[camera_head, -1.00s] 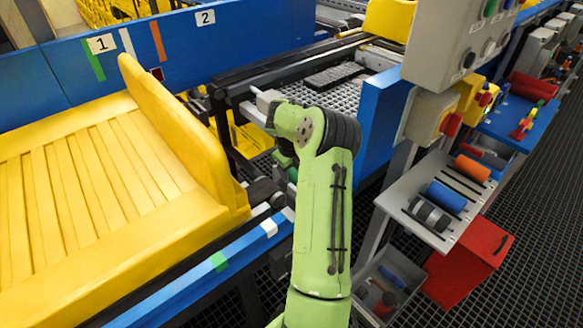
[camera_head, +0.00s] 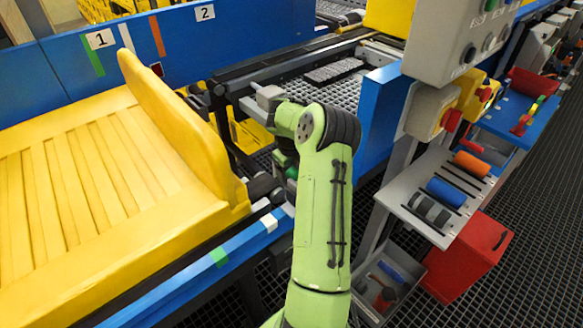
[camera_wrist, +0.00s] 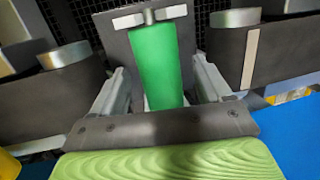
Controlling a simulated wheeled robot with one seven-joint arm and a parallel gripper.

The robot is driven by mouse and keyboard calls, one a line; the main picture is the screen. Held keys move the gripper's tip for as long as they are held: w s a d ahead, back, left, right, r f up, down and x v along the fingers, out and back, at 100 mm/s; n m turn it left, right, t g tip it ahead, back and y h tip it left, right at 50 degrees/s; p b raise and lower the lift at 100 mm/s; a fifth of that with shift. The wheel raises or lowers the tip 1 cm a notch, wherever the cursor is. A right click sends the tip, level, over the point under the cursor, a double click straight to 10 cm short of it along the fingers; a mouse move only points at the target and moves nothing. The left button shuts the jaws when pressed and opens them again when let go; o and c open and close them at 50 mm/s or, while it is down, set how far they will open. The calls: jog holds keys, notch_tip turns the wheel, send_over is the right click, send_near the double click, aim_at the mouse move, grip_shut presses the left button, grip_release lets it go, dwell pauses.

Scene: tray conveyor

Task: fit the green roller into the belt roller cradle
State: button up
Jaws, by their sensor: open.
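The green roller (camera_wrist: 160,65) is in the middle of the wrist view, with a metal T-shaped end at its top. It lies against a dark grey plate (camera_wrist: 117,42), between two black belt ends with metal caps. I cannot tell whether this plate is part of the cradle or whether the roller is seated. My gripper (camera_wrist: 158,88) is open, one finger on each side of the roller, with gaps showing. In the head view my arm reaches to the gap between the yellow chute and the mesh conveyor; its fingertips are hidden there.
A yellow slatted chute (camera_head: 85,190) and blue rail (camera_head: 190,265) lie left. On the right, a grey shelf (camera_head: 400,190) carries orange, blue and black rollers. A red box (camera_head: 470,262) and a grey bin (camera_head: 415,290) stand below. A blue post (camera_head: 375,115) is close to my arm.

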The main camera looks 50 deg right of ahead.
jog(key=p+v, duration=0.4)
jog(key=v, duration=1.1)
jog(key=shift+r+p, duration=0.35)
jog(key=shift+r, duration=0.05)
